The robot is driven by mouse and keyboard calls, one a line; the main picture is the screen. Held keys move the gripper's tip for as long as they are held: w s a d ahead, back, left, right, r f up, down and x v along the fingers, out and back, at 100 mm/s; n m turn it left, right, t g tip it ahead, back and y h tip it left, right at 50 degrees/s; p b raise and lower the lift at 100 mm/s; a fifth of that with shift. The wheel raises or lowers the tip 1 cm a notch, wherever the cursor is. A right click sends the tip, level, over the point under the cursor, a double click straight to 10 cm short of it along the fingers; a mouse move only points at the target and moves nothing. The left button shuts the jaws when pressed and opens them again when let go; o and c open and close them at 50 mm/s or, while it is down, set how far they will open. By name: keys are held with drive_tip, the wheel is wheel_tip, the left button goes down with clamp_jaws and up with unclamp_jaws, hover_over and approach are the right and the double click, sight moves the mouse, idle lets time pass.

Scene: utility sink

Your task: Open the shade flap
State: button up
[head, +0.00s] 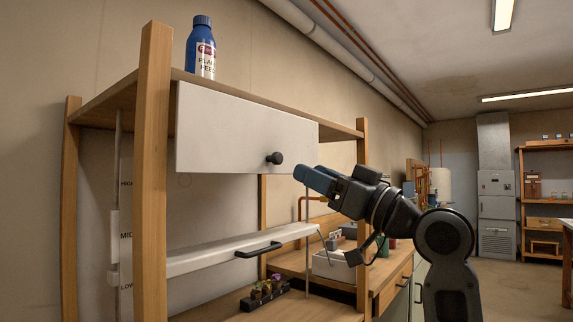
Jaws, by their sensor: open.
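The shade flap (238,132) is a white panel hanging below the front of the wooden top shelf. Its round black knob (275,158) sticks out near the lower edge, right of the middle. My gripper (308,178) is to the right of the knob and slightly lower, with its blue fingers pointing left toward it. It is open with nothing seen in it, and it looks apart from the knob. The fingers overlap in this view, so the gap between them and the distance to the knob are hard to judge.
A white bar (215,252) with a black handle (259,250) spans the rack below the flap. A blue bottle (201,48) stands on the top shelf (110,98). A wooden post (153,180) stands in front at left. Small potted seedlings (264,292) sit below.

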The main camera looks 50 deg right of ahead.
sight(280, 159)
drive_tip(key=p+x, duration=0.1)
drive_tip(key=x, duration=0.6)
drive_tip(key=shift+w+r, duration=0.1)
drive_tip(key=shift+w, duration=0.1)
drive_tip(key=shift+c, duration=0.3)
clamp_jaws()
